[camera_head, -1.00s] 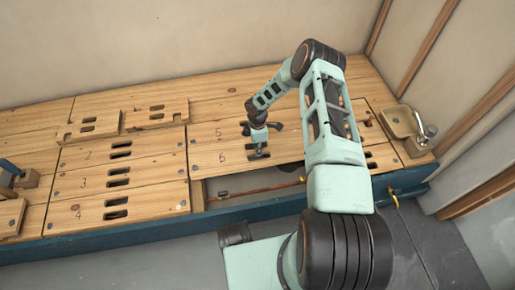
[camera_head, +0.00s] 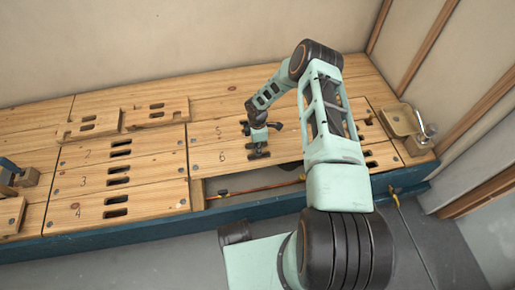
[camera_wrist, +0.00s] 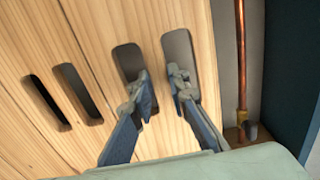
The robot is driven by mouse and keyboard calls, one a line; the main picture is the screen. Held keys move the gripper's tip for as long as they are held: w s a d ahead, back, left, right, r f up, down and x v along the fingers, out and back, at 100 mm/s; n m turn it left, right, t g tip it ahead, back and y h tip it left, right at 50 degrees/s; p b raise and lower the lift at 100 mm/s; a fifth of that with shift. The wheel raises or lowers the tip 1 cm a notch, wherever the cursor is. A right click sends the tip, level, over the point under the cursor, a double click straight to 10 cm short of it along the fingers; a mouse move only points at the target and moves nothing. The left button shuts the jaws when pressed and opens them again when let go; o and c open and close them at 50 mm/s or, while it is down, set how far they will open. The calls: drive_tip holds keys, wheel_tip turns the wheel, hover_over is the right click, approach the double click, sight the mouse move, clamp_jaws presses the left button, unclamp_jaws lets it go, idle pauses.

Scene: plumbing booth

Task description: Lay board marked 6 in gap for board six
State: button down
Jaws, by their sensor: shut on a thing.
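The wooden board marked 6 (camera_head: 222,156) lies directly in front of the board marked 5 (camera_head: 218,133), roughly level with it. I cannot tell whether it is fully seated. My gripper (camera_head: 258,152) is over its slots. In the wrist view, my gripper (camera_wrist: 163,88) has its fingers down in the two slots and is shut on the wood between them. The board also shows in the wrist view (camera_wrist: 215,115). My arm hides the board's right part in the head view.
In front of board 6 is an open strip with a copper pipe (camera_head: 262,188). Boards marked 2, 3 and 4 (camera_head: 145,204) lie to the left. Two loose notched boards (camera_head: 157,112) rest behind.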

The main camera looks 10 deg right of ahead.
drive_tip(key=c, duration=1.8)
unclamp_jaws()
drive_tip(key=shift+o, duration=0.2)
drive_tip(key=shift+f, duration=0.1)
